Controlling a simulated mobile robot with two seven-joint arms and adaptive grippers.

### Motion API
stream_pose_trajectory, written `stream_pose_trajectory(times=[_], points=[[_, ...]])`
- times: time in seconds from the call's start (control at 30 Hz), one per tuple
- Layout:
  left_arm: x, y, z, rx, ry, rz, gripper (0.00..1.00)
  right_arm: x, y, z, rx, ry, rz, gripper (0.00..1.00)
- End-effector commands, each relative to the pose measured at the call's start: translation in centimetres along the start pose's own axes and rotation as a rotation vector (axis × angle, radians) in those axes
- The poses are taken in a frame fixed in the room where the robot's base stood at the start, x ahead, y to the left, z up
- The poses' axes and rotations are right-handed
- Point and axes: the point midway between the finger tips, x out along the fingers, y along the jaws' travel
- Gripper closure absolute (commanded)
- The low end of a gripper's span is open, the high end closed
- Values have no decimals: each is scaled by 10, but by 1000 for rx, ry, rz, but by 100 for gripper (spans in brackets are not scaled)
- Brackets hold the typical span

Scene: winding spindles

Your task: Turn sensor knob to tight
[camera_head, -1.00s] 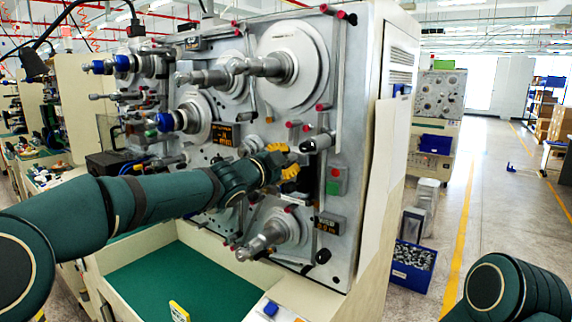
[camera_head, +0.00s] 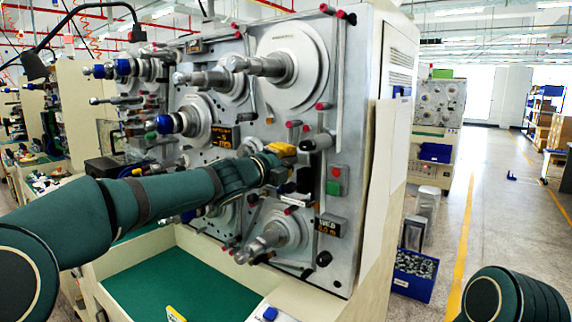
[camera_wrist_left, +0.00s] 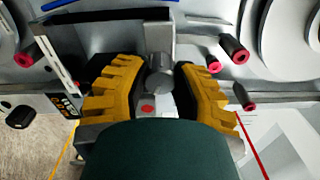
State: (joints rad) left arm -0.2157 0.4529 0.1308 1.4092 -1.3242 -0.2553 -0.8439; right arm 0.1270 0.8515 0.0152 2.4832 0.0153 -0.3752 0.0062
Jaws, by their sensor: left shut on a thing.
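The winding machine's grey front panel (camera_head: 300,185) faces me in the head view. My left gripper (camera_head: 286,163) is at the middle of this panel, with one yellow finger pad showing on top. In the left wrist view my left gripper (camera_wrist_left: 156,84) has its two yellow fingers on either side of a grey round knob (camera_wrist_left: 159,82), shut on it. I take this as the sensor knob. In the head view the knob is hidden behind the gripper, and no tight mark can be read. My right gripper is out of view.
Spindles (camera_head: 262,243) stick out below and above my left gripper. Red-tipped pegs (camera_wrist_left: 232,48) stand close around it. A blue bin (camera_head: 413,275) stands on the floor at right.

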Motion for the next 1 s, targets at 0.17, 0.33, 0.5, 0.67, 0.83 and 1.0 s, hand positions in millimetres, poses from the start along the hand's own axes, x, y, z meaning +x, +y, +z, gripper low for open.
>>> stream_pose_trajectory(times=[0.17,0.33,0.5,0.67,0.83,1.0], points=[[0,0,-1,76,1,-1,100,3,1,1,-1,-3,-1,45],[0,0,0,112,1,-1,100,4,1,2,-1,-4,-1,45],[0,0,0,125,0,-1,100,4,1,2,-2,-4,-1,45],[0,0,0,126,0,-1,100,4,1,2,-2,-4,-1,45],[0,0,0,125,1,-1,68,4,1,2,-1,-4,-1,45],[0,0,0,125,0,0,39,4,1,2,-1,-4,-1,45]])
